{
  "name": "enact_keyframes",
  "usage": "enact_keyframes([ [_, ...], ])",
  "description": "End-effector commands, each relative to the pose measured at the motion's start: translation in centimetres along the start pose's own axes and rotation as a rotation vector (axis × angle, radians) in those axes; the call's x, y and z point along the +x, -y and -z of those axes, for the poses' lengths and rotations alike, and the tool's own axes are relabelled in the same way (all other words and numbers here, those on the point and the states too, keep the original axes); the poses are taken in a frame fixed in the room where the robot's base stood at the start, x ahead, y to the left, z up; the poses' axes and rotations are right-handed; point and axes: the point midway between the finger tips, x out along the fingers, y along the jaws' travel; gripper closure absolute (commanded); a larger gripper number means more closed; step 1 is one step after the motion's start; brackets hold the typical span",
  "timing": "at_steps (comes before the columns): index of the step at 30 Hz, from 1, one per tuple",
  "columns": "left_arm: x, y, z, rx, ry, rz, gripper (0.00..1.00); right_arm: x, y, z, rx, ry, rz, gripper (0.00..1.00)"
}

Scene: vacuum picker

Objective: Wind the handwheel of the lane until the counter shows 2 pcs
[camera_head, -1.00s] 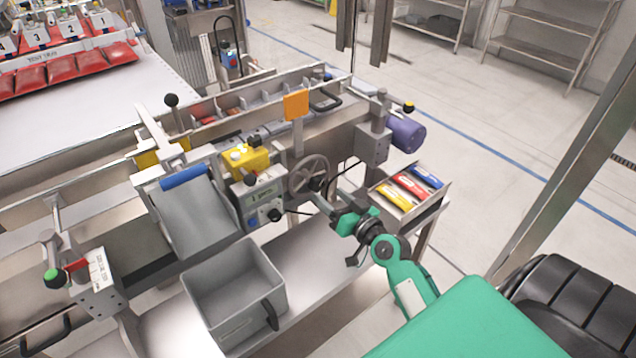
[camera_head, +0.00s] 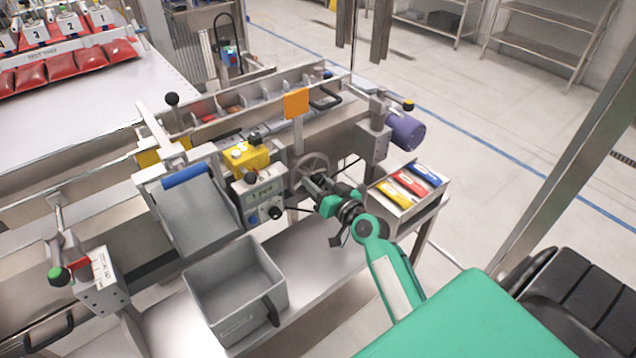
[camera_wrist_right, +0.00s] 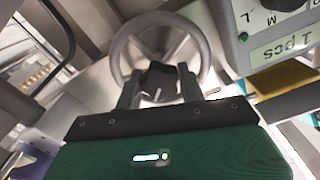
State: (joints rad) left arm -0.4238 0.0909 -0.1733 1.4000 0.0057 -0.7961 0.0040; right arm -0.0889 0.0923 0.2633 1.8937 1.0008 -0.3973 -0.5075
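The handwheel (camera_head: 299,177) is a grey spoked wheel on the front of the lane. In the right wrist view its rim (camera_wrist_right: 122,45) shows with a dark lobed knob (camera_wrist_right: 158,82) in front of its middle. My right gripper (camera_head: 318,184) is at the wheel. In the wrist view its two fingers (camera_wrist_right: 158,88) are apart, one on each side of the knob; firm contact does not show. My left gripper is not in view.
A grey bin (camera_head: 235,290) stands below the chute (camera_head: 195,215). A tray (camera_head: 410,212) with yellow, red and blue items lies right of my right gripper. A yellow box (camera_head: 246,157) and an orange plate (camera_head: 296,103) stand close to the wheel.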

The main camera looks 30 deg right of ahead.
Motion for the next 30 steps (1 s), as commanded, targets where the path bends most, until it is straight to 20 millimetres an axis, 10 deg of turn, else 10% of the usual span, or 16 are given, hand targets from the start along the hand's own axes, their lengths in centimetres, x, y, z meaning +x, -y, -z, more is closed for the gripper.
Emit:
enact_keyframes([
  [30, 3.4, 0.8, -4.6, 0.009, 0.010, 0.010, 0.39, 0.0, 0.1, 0.2, 0.510, 0.000, 0.000, 0.83],
])
